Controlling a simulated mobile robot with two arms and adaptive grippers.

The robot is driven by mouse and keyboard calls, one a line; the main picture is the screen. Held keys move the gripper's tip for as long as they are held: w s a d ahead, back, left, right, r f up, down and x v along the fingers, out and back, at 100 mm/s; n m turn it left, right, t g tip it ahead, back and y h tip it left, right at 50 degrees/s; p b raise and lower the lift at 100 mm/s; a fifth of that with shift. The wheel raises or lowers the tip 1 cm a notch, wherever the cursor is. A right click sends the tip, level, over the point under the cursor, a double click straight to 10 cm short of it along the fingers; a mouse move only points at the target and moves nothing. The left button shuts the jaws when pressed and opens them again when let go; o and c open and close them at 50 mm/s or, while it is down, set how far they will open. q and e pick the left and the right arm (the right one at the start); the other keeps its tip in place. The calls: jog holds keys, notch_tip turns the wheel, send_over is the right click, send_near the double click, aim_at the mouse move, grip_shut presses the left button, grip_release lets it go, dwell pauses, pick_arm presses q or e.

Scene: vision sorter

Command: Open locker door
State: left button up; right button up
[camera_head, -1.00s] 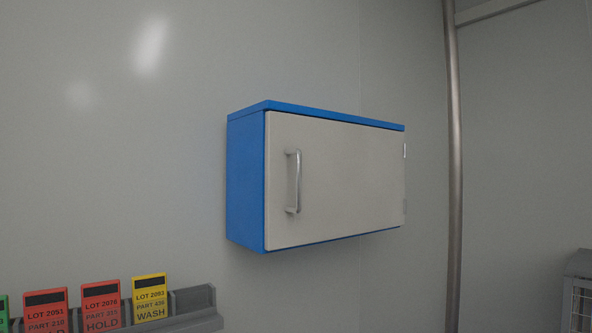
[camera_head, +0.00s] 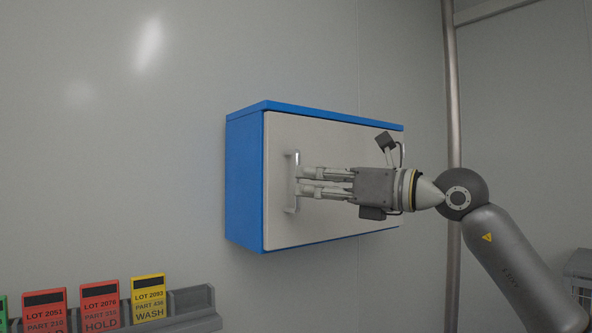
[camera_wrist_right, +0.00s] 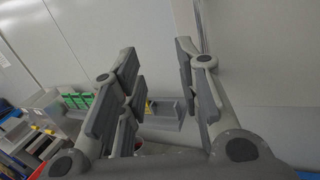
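The blue locker (camera_head: 245,180) hangs on the wall with its pale grey door (camera_head: 340,142) shut. A vertical metal bar handle (camera_head: 293,204) is on the door's left side; hinges were visible on the right edge earlier. My right gripper (camera_head: 305,181) reaches in from the right, roughly level, with its fingertips overlapping the middle of the handle in the head view. Whether they touch it I cannot tell. In the right wrist view my right gripper (camera_wrist_right: 160,85) has its fingers spread apart, with no handle clearly held between them. My left gripper is out of view.
A grey rack (camera_head: 195,302) with red and yellow lot cards is below left of the locker. A vertical pole (camera_head: 453,100) stands right of it, behind my right arm. The wall left of the locker is clear.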

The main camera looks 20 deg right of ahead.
aim_at(290, 141)
jog(key=d+r+t+h, duration=0.1)
jog(key=d+r+h, duration=0.1)
jog(key=d, duration=0.2)
jog(key=shift+m+h, duration=0.4)
jog(key=shift+m, duration=0.1)
jog(key=shift+d+r+p+x, duration=0.15)
jog(key=shift+p+x, duration=0.8)
jog(key=shift+x, duration=1.55)
jog(key=shift+d+r+p+x, duration=0.15)
jog(key=shift+p+x, duration=0.75)
jog(key=shift+x, duration=1.65)
jog(key=shift+w, duration=0.1)
jog(key=shift+c, duration=0.5)
grip_shut()
